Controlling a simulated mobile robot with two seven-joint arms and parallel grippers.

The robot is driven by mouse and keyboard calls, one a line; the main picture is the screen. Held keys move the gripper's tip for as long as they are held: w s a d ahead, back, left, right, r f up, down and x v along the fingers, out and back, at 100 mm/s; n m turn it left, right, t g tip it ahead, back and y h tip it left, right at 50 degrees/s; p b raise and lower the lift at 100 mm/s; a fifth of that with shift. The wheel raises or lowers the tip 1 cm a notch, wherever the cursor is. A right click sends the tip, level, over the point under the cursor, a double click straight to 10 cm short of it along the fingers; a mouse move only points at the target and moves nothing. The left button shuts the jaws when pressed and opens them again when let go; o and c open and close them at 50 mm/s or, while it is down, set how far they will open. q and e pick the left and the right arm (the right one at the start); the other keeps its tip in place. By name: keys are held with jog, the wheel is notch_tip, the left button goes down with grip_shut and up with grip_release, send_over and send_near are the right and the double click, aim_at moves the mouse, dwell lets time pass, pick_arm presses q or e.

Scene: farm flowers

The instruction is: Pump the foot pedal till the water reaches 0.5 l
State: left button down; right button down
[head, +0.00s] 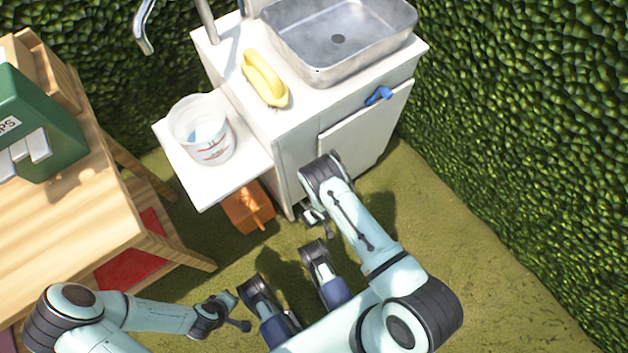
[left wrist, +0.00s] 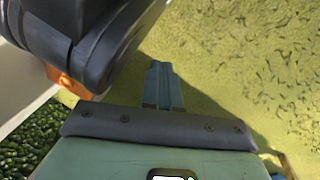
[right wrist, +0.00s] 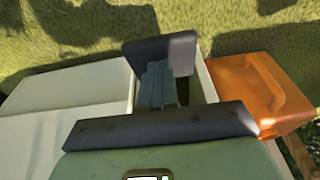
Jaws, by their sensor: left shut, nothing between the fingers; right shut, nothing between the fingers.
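A clear bucket (head: 203,130) with red markings stands on the cabinet's low side shelf. A little bluish water shows inside; the level cannot be read against the marks. The orange foot pedal (head: 246,208) is on the ground below that shelf, partly hidden by it. My right gripper (head: 318,218) is shut and empty, low beside the cabinet's front corner and right of the pedal. In the right wrist view the pedal (right wrist: 248,88) lies right of the fingers, apart from them. My left gripper (head: 238,312) is shut and empty, low over the grass. Its fingers show in the left wrist view (left wrist: 163,85).
The white cabinet (head: 300,150) carries a metal sink (head: 340,40), a yellow object (head: 264,78) and a blue handle (head: 378,95). A metal spout (head: 143,28) is behind the bucket. A wooden table (head: 90,190) stands left. Hedges close the back and right; grass is free at lower right.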

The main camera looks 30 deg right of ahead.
aim_at(319, 222)
pick_arm(q)
jog(key=shift+s, duration=0.1)
pick_arm(e)
jog(key=shift+f, duration=0.15)
